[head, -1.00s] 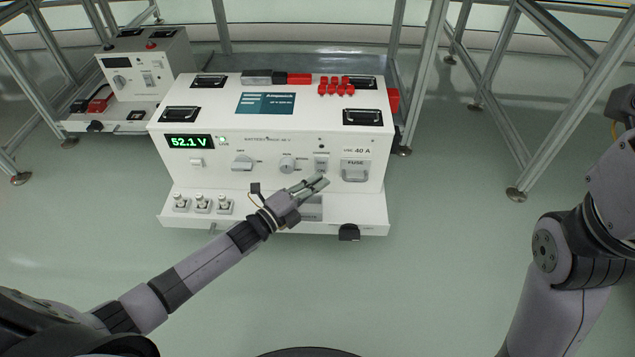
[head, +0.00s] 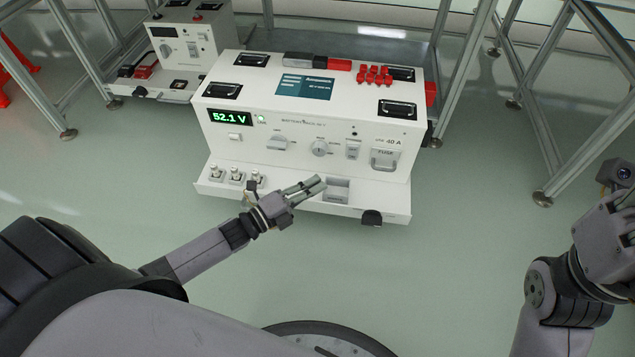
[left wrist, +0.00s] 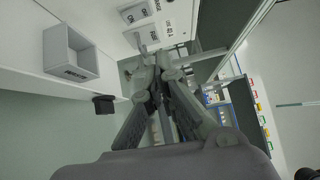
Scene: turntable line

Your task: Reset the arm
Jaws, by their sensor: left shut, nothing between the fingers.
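My left gripper (head: 308,187) is shut and empty in the head view, in front of the white battery pack cabinet (head: 240,159) and over its lower front ledge. Its closed fingers also show in the left wrist view (left wrist: 158,68). The cabinet has a green display (head: 230,118) reading 52.1 V, a row of switches and knobs, and a fuse holder (head: 386,159). A small open bin (head: 338,189) on the ledge is just right of the fingertips. My right arm is at the right edge of the head view, but its fingers do not show.
Red caps (head: 374,75) and black handles (head: 397,109) are on the cabinet top. A second white unit (head: 190,45) stands behind at left. Metal frame posts (head: 460,70) rise on both sides. The green floor (head: 450,260) in front is clear.

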